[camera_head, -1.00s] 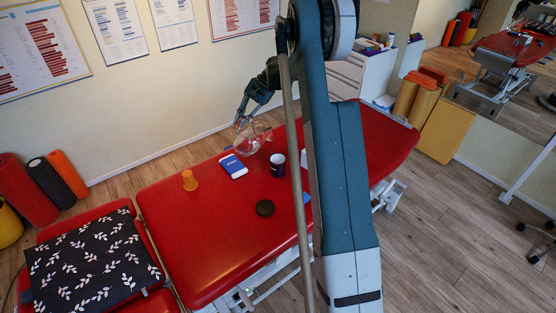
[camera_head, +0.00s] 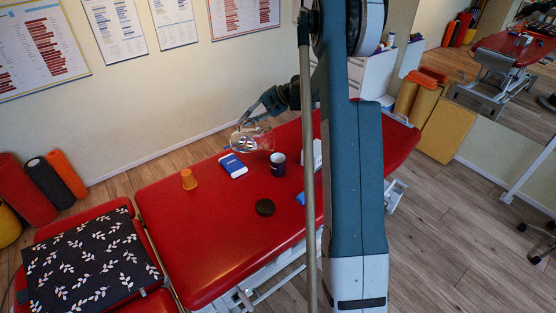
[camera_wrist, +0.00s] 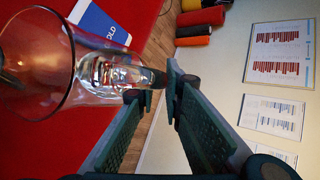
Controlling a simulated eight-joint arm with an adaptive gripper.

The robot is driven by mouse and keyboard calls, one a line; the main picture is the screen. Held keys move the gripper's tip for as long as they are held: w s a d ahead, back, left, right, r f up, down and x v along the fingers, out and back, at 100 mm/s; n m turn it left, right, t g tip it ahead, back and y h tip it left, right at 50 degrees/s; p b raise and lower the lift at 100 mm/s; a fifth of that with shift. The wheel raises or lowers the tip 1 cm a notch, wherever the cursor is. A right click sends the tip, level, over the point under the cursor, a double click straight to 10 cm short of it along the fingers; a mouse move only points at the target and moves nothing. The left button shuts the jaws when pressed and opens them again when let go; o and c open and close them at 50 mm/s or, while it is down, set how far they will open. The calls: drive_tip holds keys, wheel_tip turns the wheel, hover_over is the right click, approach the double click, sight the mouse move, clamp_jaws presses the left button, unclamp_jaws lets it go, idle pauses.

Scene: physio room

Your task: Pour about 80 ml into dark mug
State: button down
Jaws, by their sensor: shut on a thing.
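My gripper (camera_head: 245,121) is shut on a clear glass vessel (camera_head: 251,140) and holds it above the red table near its back edge. The vessel is tilted. In the wrist view the glass vessel (camera_wrist: 95,72) has its wide mouth at the left and its narrower part by my fingertips (camera_wrist: 155,82). How much liquid it holds is unclear. The dark mug (camera_head: 278,165) stands upright on the table, to the right of and nearer than the vessel, apart from it. I cannot tell what is inside the mug.
On the red table (camera_head: 225,250) are a blue-and-white box (camera_head: 233,166), an orange cup (camera_head: 188,179) and a dark round disc (camera_head: 265,207). A white thing (camera_head: 313,157) beside the mug is partly hidden by my arm. The table's front left is clear.

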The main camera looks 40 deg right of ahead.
sight(255, 121)
drive_tip(key=shift+s+d+f, duration=0.1)
drive_tip(key=shift+s, duration=0.1)
drive_tip(key=shift+s+r+t, duration=0.15)
drive_tip(key=shift+r+t, duration=0.25)
drive_tip(key=shift+s+d+r+n+t+y, duration=0.15)
drive_tip(key=shift+s+r+t+y, duration=0.1)
drive_tip(key=shift+s+r+t, duration=0.15)
drive_tip(key=shift+s+d+r+n+t+y, duration=0.1)
drive_tip(key=shift+s+r+n+t+y, duration=0.15)
drive_tip(key=shift+r, duration=0.2)
drive_tip(key=shift+s+d+r+t+y+b, duration=0.15)
drive_tip(key=shift+s+r+t+b, duration=0.1)
drive_tip(key=shift+s, duration=0.25)
drive_tip(key=shift+s+d+r+t+y+b, duration=0.1)
drive_tip(key=shift+s+d+r+b, duration=0.15)
drive_tip(key=shift+s, duration=0.3)
drive_tip(key=shift+s+d+r+t+y+b, duration=0.1)
drive_tip(key=shift+s+r+t+y+b, duration=0.15)
drive_tip(key=shift+s, duration=0.25)
drive_tip(key=shift+s+r, duration=0.15)
drive_tip(key=shift+s+d+r+n+t+b, duration=0.2)
drive_tip(key=shift+s+r+n+t+b, duration=0.2)
drive_tip(key=shift+s+b, duration=0.2)
drive_tip(key=shift+w+a+r, duration=0.1)
drive_tip(key=shift+w, duration=0.1)
drive_tip(key=shift+w+a, duration=0.15)
drive_tip(key=shift+w, duration=0.3)
